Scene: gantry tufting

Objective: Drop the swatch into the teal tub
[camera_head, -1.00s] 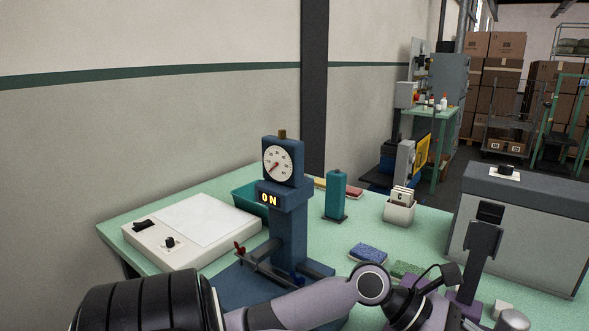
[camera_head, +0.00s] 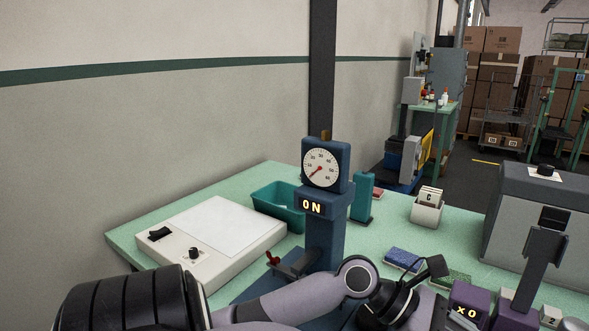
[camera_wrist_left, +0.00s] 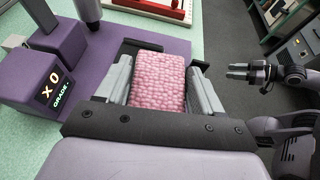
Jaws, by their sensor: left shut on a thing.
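The pink textured swatch (camera_wrist_left: 158,82) is between the fingers of my left gripper (camera_wrist_left: 160,84) in the left wrist view, beside a purple device. In the head view my left arm comes in at the bottom, but its fingertips and the pink swatch do not show. The teal tub (camera_head: 262,205) stands at the back of the green table, left of the blue dial gauge, which hides part of its right side. Its inside looks empty where visible. My right gripper (camera_wrist_left: 238,72) shows at the right of the left wrist view, with a gap between its fingers and nothing in them.
The blue dial gauge (camera_head: 322,215) stands between my left arm and the tub. A white panel box (camera_head: 215,238) is left of it. Blue (camera_head: 403,258) and green (camera_head: 452,277) swatches lie to the right. The purple device (camera_head: 470,302) shows "X0". A grey cabinet (camera_head: 545,228) is at right.

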